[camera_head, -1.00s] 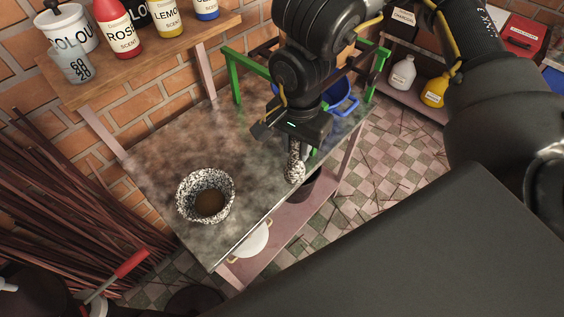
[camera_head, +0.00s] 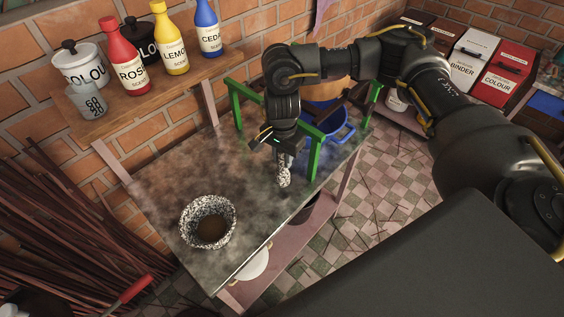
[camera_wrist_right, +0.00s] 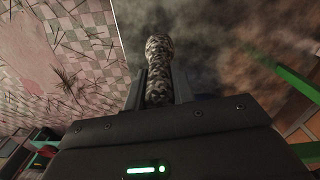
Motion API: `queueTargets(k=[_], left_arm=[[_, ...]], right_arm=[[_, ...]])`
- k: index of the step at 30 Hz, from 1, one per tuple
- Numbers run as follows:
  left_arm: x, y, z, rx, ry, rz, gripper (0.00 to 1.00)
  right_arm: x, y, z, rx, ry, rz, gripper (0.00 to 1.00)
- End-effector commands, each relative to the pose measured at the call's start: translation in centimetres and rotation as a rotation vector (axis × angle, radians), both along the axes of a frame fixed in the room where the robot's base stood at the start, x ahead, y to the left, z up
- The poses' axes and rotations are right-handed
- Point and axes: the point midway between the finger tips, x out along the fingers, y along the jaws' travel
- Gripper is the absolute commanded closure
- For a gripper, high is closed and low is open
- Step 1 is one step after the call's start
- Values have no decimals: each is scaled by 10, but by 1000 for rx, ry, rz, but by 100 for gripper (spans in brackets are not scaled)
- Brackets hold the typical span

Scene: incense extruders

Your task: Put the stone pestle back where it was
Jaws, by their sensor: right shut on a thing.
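The speckled black-and-white stone pestle (camera_head: 284,174) is held by my right gripper (camera_head: 283,153), hanging down over the right part of the worktable. In the right wrist view the pestle (camera_wrist_right: 159,62) stands out between the two fingers of the gripper (camera_wrist_right: 159,92), with its rounded end over the table top. Whether its lower end touches the table cannot be told. The speckled stone mortar (camera_head: 208,222) stands on the table to the left, with brown material inside, apart from the pestle. My left gripper is not in view.
The worktable (camera_head: 180,180) is bare between mortar and pestle. A green frame (camera_head: 315,157) and a blue pot (camera_head: 338,128) are close behind and right of my gripper. A wooden shelf (camera_head: 150,98) with bottles and jars is on the brick wall. Incense sticks (camera_head: 60,210) lean at left.

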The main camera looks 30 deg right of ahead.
Motion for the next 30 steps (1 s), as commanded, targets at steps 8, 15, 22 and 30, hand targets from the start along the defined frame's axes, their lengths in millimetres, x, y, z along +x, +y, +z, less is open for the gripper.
queueTargets(k=[8,15,22,30], left_arm=[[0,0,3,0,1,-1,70],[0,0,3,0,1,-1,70],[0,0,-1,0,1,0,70],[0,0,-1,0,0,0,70]], right_arm=[[4,-1,-28,0,4,-1,98],[5,-1,-36,0,-1,0,98],[5,-1,-40,0,-1,0,98],[4,-1,-39,0,0,0,53]])
